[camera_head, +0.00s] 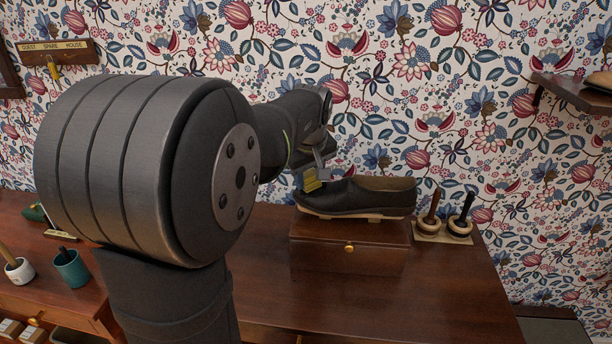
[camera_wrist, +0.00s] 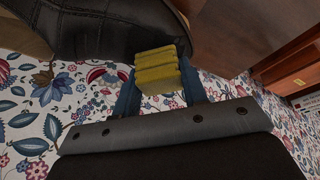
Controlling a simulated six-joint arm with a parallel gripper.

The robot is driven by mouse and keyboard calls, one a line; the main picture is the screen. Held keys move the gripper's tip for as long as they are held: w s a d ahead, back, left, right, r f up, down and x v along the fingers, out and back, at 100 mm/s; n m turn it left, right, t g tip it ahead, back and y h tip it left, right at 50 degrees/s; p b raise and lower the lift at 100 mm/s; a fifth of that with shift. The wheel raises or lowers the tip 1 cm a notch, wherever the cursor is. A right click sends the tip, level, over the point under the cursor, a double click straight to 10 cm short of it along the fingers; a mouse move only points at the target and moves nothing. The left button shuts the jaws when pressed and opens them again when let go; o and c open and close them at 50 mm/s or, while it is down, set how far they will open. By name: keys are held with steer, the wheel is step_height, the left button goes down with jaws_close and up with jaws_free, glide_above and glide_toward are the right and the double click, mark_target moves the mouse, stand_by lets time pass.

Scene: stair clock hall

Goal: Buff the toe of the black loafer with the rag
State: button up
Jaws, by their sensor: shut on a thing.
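The black loafer (camera_head: 370,196) rests on a pale wooden support on top of a brown wooden box (camera_head: 345,262), its toe pointing left. My gripper (camera_head: 314,176) is at the toe end and is shut on a folded yellow rag (camera_head: 311,185). In the wrist view the rag (camera_wrist: 157,72) sits between the two blue-grey fingers of my gripper (camera_wrist: 158,84), its far edge against the dark toe of the loafer (camera_wrist: 95,30). Whether it touches or is just short of it I cannot tell. My wrist hides part of the area left of the toe.
A teal cup (camera_head: 71,268) and a white pot (camera_head: 19,270) are at the left. A wall shelf (camera_head: 575,93) juts out at upper right.

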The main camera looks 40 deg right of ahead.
steer(key=shift+s+d+r, duration=0.1)
steer(key=shift+s+d, duration=0.15)
steer(key=shift+w+a, duration=0.35)
steer(key=shift+w+a+f, duration=0.3)
steer(key=shift+w+a, duration=0.35)
steer(key=shift+w+a+r, duration=0.15)
steer(key=shift+r, duration=1.1)
steer(key=shift+w+a+r, duration=0.15)
steer(key=shift+r, duration=1.1)
